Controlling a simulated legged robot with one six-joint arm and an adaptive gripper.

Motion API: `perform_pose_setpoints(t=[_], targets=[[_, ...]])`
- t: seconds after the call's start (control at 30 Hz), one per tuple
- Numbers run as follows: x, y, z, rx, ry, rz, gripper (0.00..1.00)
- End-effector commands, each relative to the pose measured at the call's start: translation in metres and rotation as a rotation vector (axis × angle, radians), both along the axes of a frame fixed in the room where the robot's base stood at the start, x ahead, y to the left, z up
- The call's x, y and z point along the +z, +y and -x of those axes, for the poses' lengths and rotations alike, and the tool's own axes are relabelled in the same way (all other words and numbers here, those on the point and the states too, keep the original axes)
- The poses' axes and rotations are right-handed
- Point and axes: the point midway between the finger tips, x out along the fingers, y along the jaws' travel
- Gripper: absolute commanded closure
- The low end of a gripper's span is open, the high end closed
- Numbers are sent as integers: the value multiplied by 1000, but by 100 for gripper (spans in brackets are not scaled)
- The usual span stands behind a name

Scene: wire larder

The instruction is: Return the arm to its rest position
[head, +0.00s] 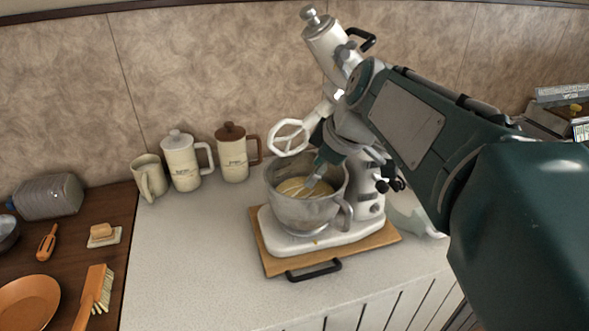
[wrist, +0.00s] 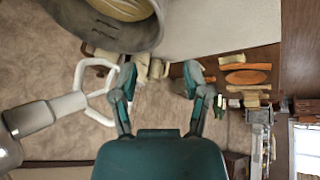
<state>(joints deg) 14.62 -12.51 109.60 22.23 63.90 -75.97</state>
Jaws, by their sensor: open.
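My dark green arm reaches in from the right in the head view, in front of the stand mixer (head: 368,205). The mixer's raised head, with a white open-frame beater (head: 288,137), is partly hidden behind my arm. The beater also shows at left in the wrist view (wrist: 85,85).
The mixer stands on a wooden board (head: 270,258) with a black handle (head: 314,270). A mug (head: 150,178) and two lidded pots (head: 182,162) (head: 233,155) stand by the wall.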

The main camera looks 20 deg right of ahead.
Motion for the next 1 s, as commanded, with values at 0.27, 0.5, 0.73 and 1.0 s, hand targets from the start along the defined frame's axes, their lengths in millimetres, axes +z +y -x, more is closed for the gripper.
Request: perform_pose_setpoints(t=[0.27,0.5,0.73,1.0], targets=[[1,3,9,-34,10,-3,40],[-16,18,49,-251,56,-33,40],[-38,27,89,-478,78,-70,40],[-69,33,132,-732,75,-134,40]])
